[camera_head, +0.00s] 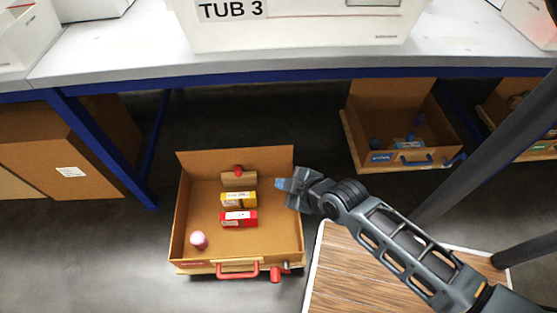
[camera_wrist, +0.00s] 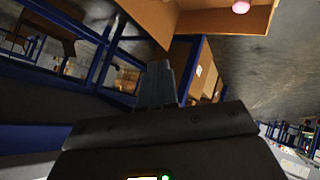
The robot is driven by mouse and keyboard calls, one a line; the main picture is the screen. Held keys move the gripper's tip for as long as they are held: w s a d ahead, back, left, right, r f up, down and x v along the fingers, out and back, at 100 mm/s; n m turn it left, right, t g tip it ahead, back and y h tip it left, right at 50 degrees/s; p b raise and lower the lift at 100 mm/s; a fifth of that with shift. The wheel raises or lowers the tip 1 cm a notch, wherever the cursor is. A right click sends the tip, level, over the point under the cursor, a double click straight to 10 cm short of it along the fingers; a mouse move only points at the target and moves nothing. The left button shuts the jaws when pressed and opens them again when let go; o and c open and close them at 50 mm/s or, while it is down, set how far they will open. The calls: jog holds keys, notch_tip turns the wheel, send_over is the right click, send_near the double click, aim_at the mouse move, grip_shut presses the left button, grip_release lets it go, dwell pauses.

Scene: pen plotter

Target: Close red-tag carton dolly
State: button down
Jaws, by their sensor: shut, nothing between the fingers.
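The red-tag carton dolly (camera_head: 288,239) is an open brown carton on the floor in front of the table, with a red handle (camera_head: 238,273) and a small red label on its front. It holds a pink ball (camera_head: 199,240), a red box (camera_head: 239,218), a yellow box (camera_head: 238,199) and a brown roll with a red part (camera_head: 238,177). Its tall back flap stands upright. My gripper (camera_head: 279,184) is shut and empty, at the carton's upper right side; contact cannot be told. In the wrist view, my gripper (camera_wrist: 155,70) points past the carton's edge (camera_wrist: 235,20).
A closed brown carton (camera_head: 70,150) is at left. The table (camera_head: 300,65) with blue legs overhangs the back. A wood-topped platform (camera_head: 350,275) lies right of the dolly. Floor at left is clear.

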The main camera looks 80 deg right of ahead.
jog(key=w+d+f+g+b, duration=0.2)
jog(key=d+f+b, duration=0.2)
jog(key=d+f, duration=0.6)
jog(key=n+b, duration=0.2)
jog(key=b, duration=0.6)
send_near(274, 154)
jog(key=shift+y, duration=0.4)
jog(key=shift+d+x, duration=0.15)
jog(key=shift+x, duration=1)
jog(key=shift+d+x, duration=0.15)
jog(key=shift+x, duration=1)
jog(key=shift+w+d+r+b, duration=0.1)
jog(key=shift+b, duration=0.2)
